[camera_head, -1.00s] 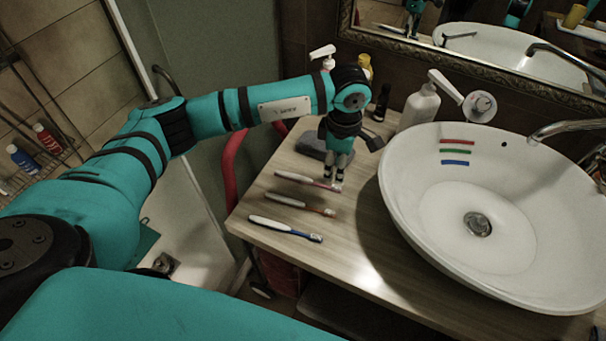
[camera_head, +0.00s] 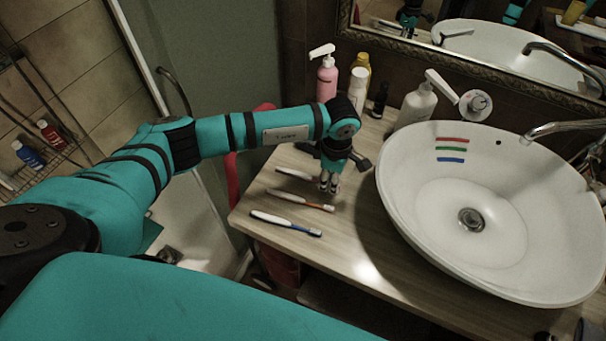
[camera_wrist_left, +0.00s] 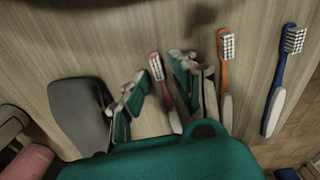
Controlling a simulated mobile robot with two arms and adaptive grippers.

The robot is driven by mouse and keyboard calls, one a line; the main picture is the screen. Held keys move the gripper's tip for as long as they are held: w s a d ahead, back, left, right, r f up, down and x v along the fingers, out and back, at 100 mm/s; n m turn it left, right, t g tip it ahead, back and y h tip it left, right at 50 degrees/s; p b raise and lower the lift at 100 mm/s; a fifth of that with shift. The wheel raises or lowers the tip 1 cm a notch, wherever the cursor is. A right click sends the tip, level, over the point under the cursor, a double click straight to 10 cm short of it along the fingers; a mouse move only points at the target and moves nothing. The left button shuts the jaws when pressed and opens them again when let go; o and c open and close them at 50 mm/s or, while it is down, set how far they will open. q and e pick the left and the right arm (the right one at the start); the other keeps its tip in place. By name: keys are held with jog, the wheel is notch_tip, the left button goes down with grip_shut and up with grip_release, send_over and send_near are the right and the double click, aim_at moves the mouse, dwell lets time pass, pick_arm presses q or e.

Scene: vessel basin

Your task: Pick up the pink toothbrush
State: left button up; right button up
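The pink toothbrush (camera_head: 293,174) lies on the wooden counter, its white handle end showing left of my left gripper and its head hidden by the fingers in the head view. In the left wrist view the pink toothbrush (camera_wrist_left: 171,102) lies between the two spread fingers, bristles up the picture. My left gripper (camera_head: 329,188) points down over it, low at the counter; in the left wrist view the gripper (camera_wrist_left: 160,92) is open, with a gap on each side of the brush. Whether a finger touches it I cannot tell. My right gripper is not in view.
An orange toothbrush (camera_head: 300,201) and a blue toothbrush (camera_head: 286,223) lie nearby on the counter (camera_head: 345,235). A dark grey object (camera_wrist_left: 78,112) sits beside the gripper. A white basin (camera_head: 420,215) stands right; bottles, including a pink dispenser (camera_head: 326,82), stand behind.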

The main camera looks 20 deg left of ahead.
pick_arm(q)
grip_shut()
jog(key=shift+r, duration=0.1)
